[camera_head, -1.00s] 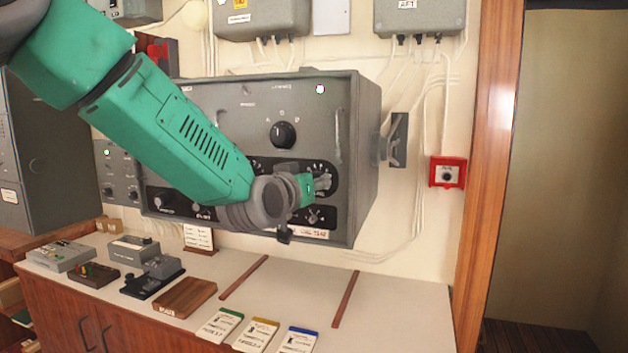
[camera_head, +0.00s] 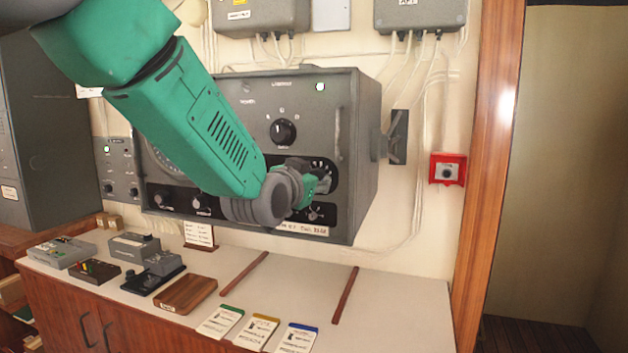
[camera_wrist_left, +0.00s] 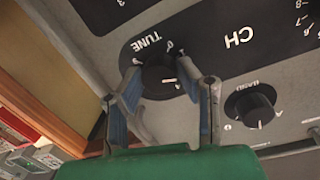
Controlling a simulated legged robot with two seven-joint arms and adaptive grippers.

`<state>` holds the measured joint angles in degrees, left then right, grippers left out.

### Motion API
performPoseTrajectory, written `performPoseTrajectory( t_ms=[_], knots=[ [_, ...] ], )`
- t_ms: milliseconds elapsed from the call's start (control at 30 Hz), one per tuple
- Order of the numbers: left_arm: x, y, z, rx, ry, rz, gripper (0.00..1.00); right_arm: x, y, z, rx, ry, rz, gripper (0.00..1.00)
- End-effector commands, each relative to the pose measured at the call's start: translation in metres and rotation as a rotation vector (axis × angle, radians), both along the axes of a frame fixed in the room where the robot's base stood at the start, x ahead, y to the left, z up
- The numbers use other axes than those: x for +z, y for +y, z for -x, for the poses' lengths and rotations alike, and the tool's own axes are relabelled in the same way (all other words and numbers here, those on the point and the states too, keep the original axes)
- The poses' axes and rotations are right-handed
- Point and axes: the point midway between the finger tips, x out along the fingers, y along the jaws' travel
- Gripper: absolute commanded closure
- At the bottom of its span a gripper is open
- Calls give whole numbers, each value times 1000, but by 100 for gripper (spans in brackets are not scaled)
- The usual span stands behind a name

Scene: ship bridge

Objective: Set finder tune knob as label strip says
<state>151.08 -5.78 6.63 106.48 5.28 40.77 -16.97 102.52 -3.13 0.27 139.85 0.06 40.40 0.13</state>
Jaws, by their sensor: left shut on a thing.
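The grey radio console (camera_head: 362,150) hangs on the wall above the counter. In the left wrist view, the black tune knob (camera_wrist_left: 158,80) sits beside the word TUNE on a black dial plate. My left gripper (camera_wrist_left: 163,88) has a finger on each side of this knob and is shut on it. In the head view, the left gripper (camera_head: 314,186) is at the console's lower right and hides the knob. The knob's exact setting is hard to read. A white label strip (camera_head: 301,229) is below it on the console, its text too small to read surely. My right gripper is not in view.
A band knob (camera_wrist_left: 254,107) is close to the fingers in the wrist view. Another selector knob (camera_head: 283,132) is higher on the console. Several devices and three cards, one with a blue top edge (camera_head: 298,338), lie on the counter (camera_head: 400,300).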

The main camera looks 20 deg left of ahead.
Motion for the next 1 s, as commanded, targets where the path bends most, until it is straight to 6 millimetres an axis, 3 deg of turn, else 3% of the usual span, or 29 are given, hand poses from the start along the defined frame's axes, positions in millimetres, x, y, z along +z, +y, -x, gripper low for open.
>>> performPoseTrajectory(
  t_ms=[200, 233, 300, 667, 767, 1000],
  knots=[
    [-5, -1, 1, -2, 11, -1, 98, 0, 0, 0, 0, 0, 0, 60],
    [-5, -1, 1, -2, 11, -1, 66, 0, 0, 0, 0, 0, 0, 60],
    [-4, -1, 1, -2, 10, -1, 50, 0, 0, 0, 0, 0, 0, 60],
    [-1, 0, 5, -1, 4, 1, 50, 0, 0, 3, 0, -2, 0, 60],
    [1, 1, 16, -1, 3, 0, 50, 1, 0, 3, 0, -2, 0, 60],
    [5, 5, 66, -1, 4, 0, 50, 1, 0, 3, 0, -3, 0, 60]
  ],
)
